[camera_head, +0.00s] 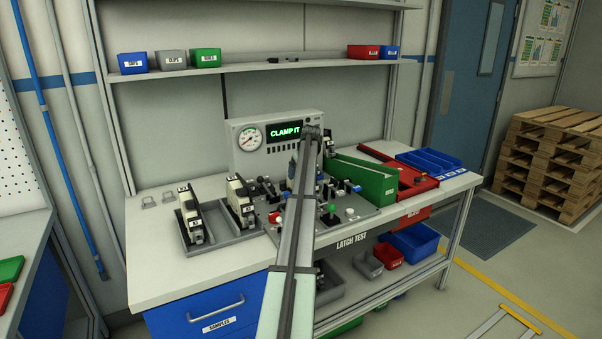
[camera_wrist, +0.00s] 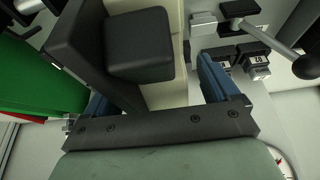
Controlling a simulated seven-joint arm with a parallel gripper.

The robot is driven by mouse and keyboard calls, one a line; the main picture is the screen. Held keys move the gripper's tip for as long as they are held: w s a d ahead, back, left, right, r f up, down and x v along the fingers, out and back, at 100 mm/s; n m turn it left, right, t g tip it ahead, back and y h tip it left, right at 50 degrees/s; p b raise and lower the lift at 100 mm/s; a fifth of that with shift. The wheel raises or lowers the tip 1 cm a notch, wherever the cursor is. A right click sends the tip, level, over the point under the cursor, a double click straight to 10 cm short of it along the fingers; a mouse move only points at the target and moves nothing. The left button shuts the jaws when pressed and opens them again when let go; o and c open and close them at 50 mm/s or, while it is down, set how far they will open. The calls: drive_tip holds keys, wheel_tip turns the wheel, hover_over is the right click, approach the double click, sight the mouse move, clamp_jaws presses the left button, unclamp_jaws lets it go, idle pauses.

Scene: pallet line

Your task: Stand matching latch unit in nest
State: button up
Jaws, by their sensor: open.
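In the wrist view my gripper (camera_wrist: 157,90) has its two blue fingers spread on either side of a cream and black latch unit (camera_wrist: 182,62). I cannot tell from this view whether a finger touches it. In the head view my arm hides most of the gripper and the middle of the fixture; a black and cream piece (camera_head: 329,145) shows just right of the arm's end. Two more cream and black latch units, one at the left (camera_head: 190,214) and one nearer the fixture (camera_head: 240,201), stand in a grey tray (camera_head: 216,235). The nest is not clearly visible.
The test fixture (camera_head: 356,213) carries levers and knobs. Behind it, a gauge box (camera_head: 248,155) displays "CLAMP IT". A green bin (camera_head: 375,184), red tray (camera_head: 420,184) and blue tray (camera_head: 440,163) lie to the right. The bench's left front (camera_head: 160,270) is clear.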

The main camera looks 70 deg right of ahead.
drive_tip(key=v, duration=1.4)
drive_tip(key=shift+f, duration=0.1)
idle(1.1)
